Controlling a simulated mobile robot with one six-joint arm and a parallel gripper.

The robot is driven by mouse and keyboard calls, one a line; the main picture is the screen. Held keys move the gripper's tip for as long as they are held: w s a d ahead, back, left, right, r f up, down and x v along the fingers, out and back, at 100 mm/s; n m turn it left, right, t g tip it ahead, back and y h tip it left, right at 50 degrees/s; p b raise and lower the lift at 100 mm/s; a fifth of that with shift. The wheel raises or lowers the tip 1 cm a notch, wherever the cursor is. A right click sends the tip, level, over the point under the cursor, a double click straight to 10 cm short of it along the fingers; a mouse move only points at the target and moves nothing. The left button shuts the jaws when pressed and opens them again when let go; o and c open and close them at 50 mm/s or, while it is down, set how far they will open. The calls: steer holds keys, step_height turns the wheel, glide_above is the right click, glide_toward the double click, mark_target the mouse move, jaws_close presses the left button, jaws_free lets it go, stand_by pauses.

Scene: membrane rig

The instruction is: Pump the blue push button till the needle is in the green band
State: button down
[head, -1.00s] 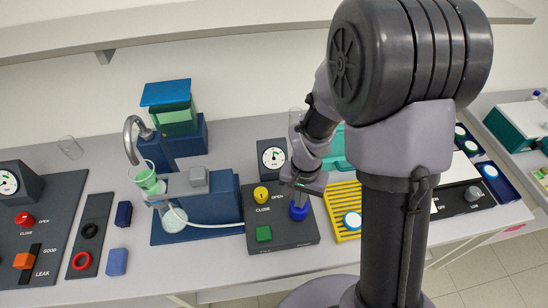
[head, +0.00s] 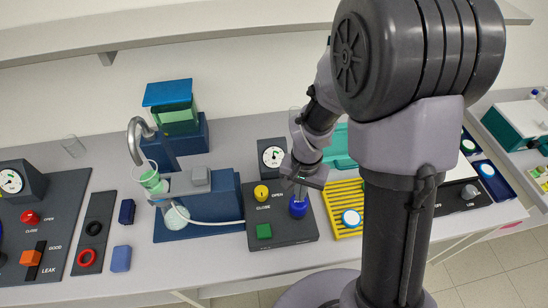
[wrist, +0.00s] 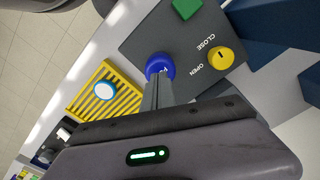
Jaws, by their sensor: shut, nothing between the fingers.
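The blue push button (head: 298,207) stands on a dark grey panel (head: 290,230), at its right side. My gripper (head: 303,190) is shut and empty, with its fingertips right at the button's top. In the wrist view the closed fingers (wrist: 159,80) reach to the blue button (wrist: 160,65) and cover part of it. I cannot tell whether they press it. The gauge (head: 272,156) behind the panel has a white dial with a small green part. Its needle is too small to read surely.
The panel also has a yellow knob (head: 261,192) marked CLOSE and OPEN and a green button (head: 264,231). A yellow ribbed tray (head: 345,190) with a white-and-blue round piece (head: 351,218) lies to the right. A pump block with a tube (head: 200,200) stands to the left.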

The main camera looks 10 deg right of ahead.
steer(key=shift+f, duration=0.1)
steer(key=shift+f+b, duration=2.05)
step_height(320, 180, up, 5)
steer(key=p, duration=0.3)
steer(key=shift+f, duration=0.35)
